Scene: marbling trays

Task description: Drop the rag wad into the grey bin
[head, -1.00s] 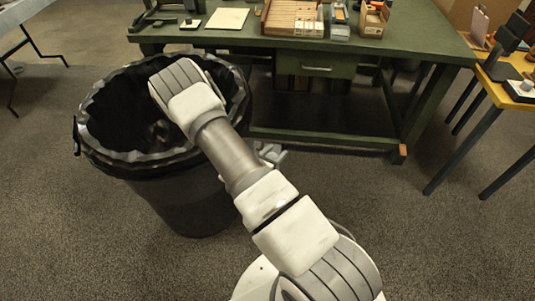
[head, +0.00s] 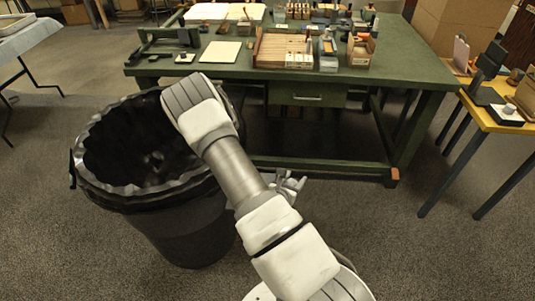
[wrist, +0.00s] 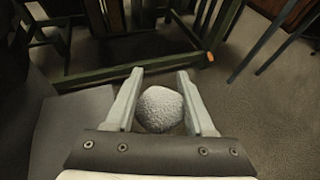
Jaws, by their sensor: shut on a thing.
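The rag wad (wrist: 160,110) is a pale grey, rough, rounded lump between the two fingers of my gripper (wrist: 160,74) in the wrist view. The fingers are shut on it. In the head view my gripper (head: 290,184) shows only partly behind my arm, to the right of the bin and outside it; the wad cannot be made out there. The grey bin (head: 185,238) stands on the carpet at the left, upright and open-topped, with a dark crumpled liner over its rim. My arm crosses in front of the bin's right edge.
A green workbench (head: 400,75) stands behind, bearing a wooden box (head: 283,50), a pale sheet (head: 220,52) and small tools. A yellow table (head: 500,115) is at the right. Carpet is clear between them. A folding table (head: 30,38) is at the far left.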

